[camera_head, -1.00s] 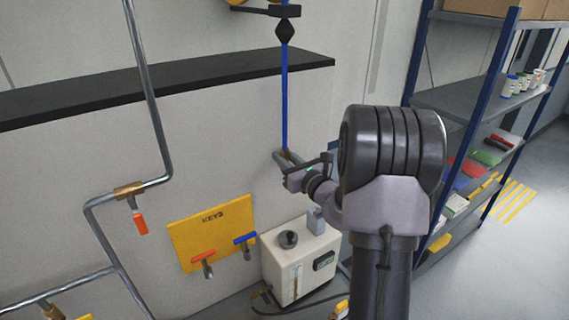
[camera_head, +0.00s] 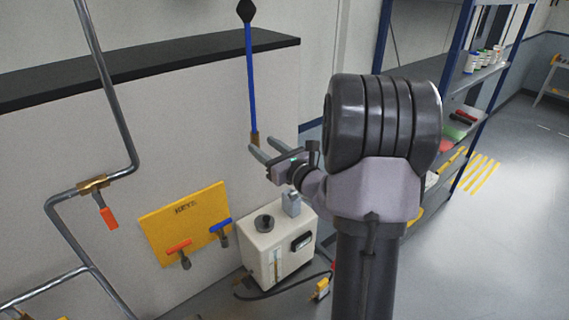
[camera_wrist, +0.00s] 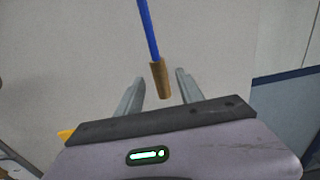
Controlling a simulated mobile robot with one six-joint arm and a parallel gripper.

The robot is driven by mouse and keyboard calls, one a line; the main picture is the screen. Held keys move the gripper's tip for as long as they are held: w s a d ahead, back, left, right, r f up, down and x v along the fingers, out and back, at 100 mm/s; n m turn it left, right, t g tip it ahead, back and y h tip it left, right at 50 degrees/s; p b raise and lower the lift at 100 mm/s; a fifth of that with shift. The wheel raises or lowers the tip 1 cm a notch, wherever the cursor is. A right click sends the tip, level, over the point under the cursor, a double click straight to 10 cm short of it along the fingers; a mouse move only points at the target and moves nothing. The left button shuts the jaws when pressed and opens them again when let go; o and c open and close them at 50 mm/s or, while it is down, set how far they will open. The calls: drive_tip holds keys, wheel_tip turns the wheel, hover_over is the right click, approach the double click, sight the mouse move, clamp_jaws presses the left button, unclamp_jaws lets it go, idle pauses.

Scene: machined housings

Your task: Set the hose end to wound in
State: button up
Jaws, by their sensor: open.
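A blue hose (camera_head: 251,80) hangs down in front of the pale wall and ends in a brass-coloured hose end (camera_head: 255,138). A black diamond-shaped piece (camera_head: 247,11) sits on the hose near the top of the head view; whatever it hangs from is out of view. My gripper (camera_head: 264,146) is open and empty, with its fingers close by the hose end. In the wrist view the brass hose end (camera_wrist: 160,78) appears in the gap between the two fingers (camera_wrist: 160,88). I cannot tell whether it is truly between them or beyond them.
A black ledge (camera_head: 150,65) crosses the wall behind the hose. A yellow panel (camera_head: 185,218) with red and blue valve handles and a white box-shaped machine (camera_head: 276,250) stand below. Pipes run at the left. A blue-framed shelf (camera_head: 455,80) is at the right.

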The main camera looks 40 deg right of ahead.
drive_tip(key=s+b, duration=0.2)
drive_tip(key=s, duration=1)
drive_tip(key=shift+s+a, duration=0.2)
drive_tip(key=shift+a, duration=0.2)
